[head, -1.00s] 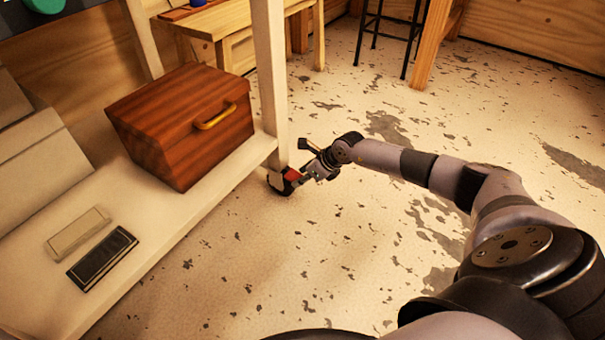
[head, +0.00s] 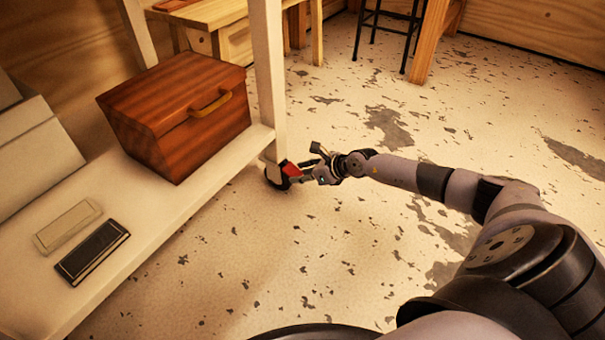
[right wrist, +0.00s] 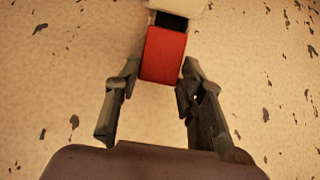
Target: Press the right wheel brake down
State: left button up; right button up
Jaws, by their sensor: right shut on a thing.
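The right wheel brake is a red lever (head: 291,169) on the dark caster wheel (head: 273,177) under the front leg of the pale rack. In the right wrist view the red lever (right wrist: 164,53) stands between the fingers, with a pale part and a dark slot beyond it. My right gripper (head: 306,171) is low by the floor at the right side of the wheel. In the right wrist view its fingers (right wrist: 160,76) are closed against the sides of the red lever. The lever's tilt is hard to judge. My left gripper is not in view.
The rack's low shelf (head: 190,222) holds a brown wooden box (head: 175,118) with a yellow handle, a black flat case (head: 92,252) and a pale flat block (head: 68,227). A wooden table and a dark stool (head: 385,30) stand behind. The speckled floor (head: 330,240) around the arm is clear.

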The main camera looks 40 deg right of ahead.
jog(key=o, duration=1.1)
jog(key=shift+o, duration=0.2)
jog(key=shift+r, duration=0.1)
jog(key=v, duration=1.1)
jog(key=shift+s+d+r, duration=0.15)
jog(key=shift+s+d, duration=0.05)
jog(key=shift+s, duration=0.15)
